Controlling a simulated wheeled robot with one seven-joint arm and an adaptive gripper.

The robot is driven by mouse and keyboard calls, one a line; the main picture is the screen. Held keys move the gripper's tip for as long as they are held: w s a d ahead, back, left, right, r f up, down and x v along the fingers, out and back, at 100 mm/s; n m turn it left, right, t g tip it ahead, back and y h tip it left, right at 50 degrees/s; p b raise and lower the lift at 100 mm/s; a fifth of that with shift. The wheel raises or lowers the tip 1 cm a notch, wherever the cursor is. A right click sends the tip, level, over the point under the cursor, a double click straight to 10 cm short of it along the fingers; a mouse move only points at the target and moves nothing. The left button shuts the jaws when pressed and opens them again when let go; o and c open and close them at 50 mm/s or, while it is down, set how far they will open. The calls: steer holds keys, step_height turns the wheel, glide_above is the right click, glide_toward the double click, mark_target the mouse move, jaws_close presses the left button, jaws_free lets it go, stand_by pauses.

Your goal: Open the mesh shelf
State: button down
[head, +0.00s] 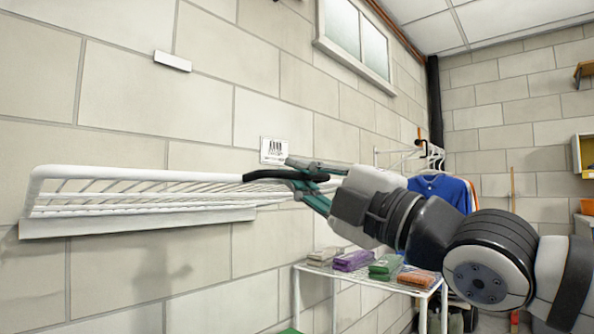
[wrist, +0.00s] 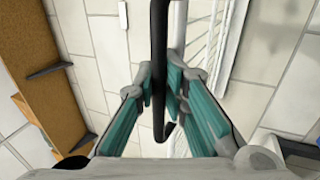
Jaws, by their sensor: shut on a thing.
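The mesh shelf (head: 130,180) is a white wire rack on the block wall, at the left of the head view. It stands out from the wall roughly level, above a white wall rail (head: 140,222). A curved black handle (head: 262,174) is at its right end. My gripper (head: 300,176) reaches in from the right and is shut on this handle. In the wrist view the black handle (wrist: 159,100) runs between the teal fingers (wrist: 161,78), with its hooked lower end visible. White shelf wires (wrist: 212,50) show beside it. The exact finger contact is partly hidden.
A white wire table (head: 345,277) with folded coloured cloths stands below my arm. Hangers with a blue garment (head: 440,190) hang behind it. A small white plate (head: 172,61) and a label (head: 273,150) are on the wall. The wrist view shows a brown wooden unit (wrist: 50,90) at left.

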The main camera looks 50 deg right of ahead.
steer(key=shift+s+r, duration=0.3)
steer(key=shift+r, duration=0.1)
steer(key=c, duration=2)
jaws_free()
steer(key=shift+o, duration=0.2)
steer(key=shift+f, duration=0.25)
steer(key=v, duration=0.7)
steer(key=shift+s, duration=0.2)
steer(key=shift+c, duration=0.3)
